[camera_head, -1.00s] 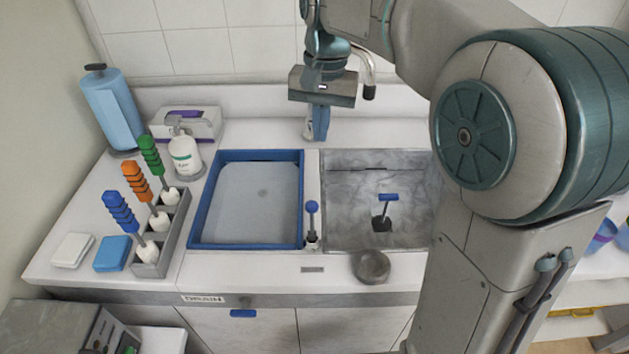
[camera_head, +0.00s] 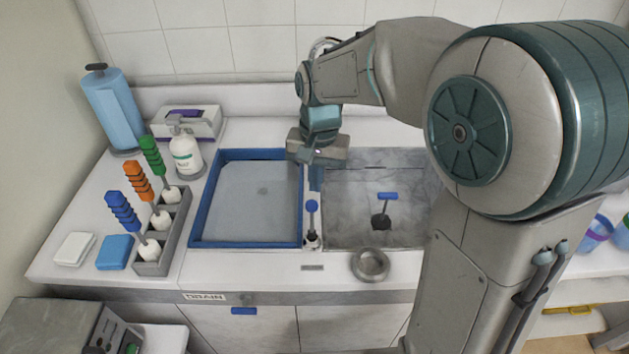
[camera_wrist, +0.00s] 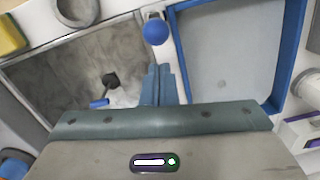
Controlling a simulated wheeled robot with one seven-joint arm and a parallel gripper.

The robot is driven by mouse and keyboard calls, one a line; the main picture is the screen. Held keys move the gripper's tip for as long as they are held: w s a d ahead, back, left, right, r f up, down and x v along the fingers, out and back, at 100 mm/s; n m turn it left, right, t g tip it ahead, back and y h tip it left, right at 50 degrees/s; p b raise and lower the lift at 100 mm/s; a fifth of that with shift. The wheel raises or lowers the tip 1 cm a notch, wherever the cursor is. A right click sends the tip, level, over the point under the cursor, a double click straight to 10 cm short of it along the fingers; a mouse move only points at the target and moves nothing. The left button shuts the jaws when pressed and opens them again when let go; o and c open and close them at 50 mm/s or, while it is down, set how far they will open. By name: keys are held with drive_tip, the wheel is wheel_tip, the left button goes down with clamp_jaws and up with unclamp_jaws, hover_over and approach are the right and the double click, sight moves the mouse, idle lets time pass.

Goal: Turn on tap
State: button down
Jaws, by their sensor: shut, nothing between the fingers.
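The tap (camera_head: 324,43) is mostly hidden behind my arm in the head view; only a bit of its curved metal top shows. A lever with a round blue knob (camera_head: 312,206) stands on the divider between the blue-rimmed basin and the grey sink; the knob also shows in the wrist view (camera_wrist: 156,31). My gripper (camera_head: 316,187) is shut and empty, its blue fingers pointing down over the divider, behind the knob. In the wrist view the fingertips (camera_wrist: 158,70) are apart from the knob in the picture. A blue-handled plug (camera_head: 387,198) stands in the sink.
The blue-rimmed basin (camera_head: 211,205) lies left of my gripper, the grey sink (camera_head: 350,235) right. A round metal dish (camera_head: 370,264) sits at the front edge. A brush rack (camera_head: 153,268), soap bottle (camera_head: 185,153) and tissue box (camera_head: 198,121) stand left.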

drive_tip(key=shift+s+a+f, duration=0.15)
drive_tip(key=shift+s, duration=0.45)
